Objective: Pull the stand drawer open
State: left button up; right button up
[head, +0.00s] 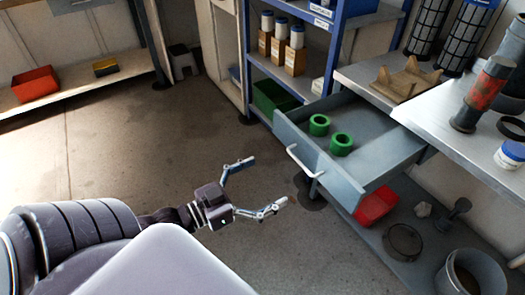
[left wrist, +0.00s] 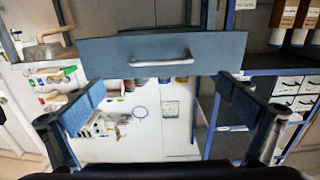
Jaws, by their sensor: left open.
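The stand drawer (head: 335,172) is grey-blue and stands well out from under the worktop in the head view. Two green rings lie inside it, a back one (head: 319,125) and a front one (head: 341,145). Its pale bar handle (head: 303,163) is on the front panel. My left gripper (head: 269,180) is open and empty, fingers spread toward the handle but apart from it. In the left wrist view the drawer front (left wrist: 105,52) and handle (left wrist: 161,62) show ahead, above and between the open fingers (left wrist: 158,92). My right gripper is not in view.
The worktop (head: 440,108) holds a wooden cradle (head: 405,82) and a red-and-grey tube (head: 484,92). Below the drawer, a lower shelf (head: 405,240) carries a red bin (head: 375,206) and a bucket (head: 470,272). A blue rack (head: 333,50) stands behind. The floor (head: 140,130) at left is clear.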

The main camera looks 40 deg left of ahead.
pick_arm(q)
jog(key=shift+s+a, duration=0.2)
jog(key=shift+s, duration=0.4)
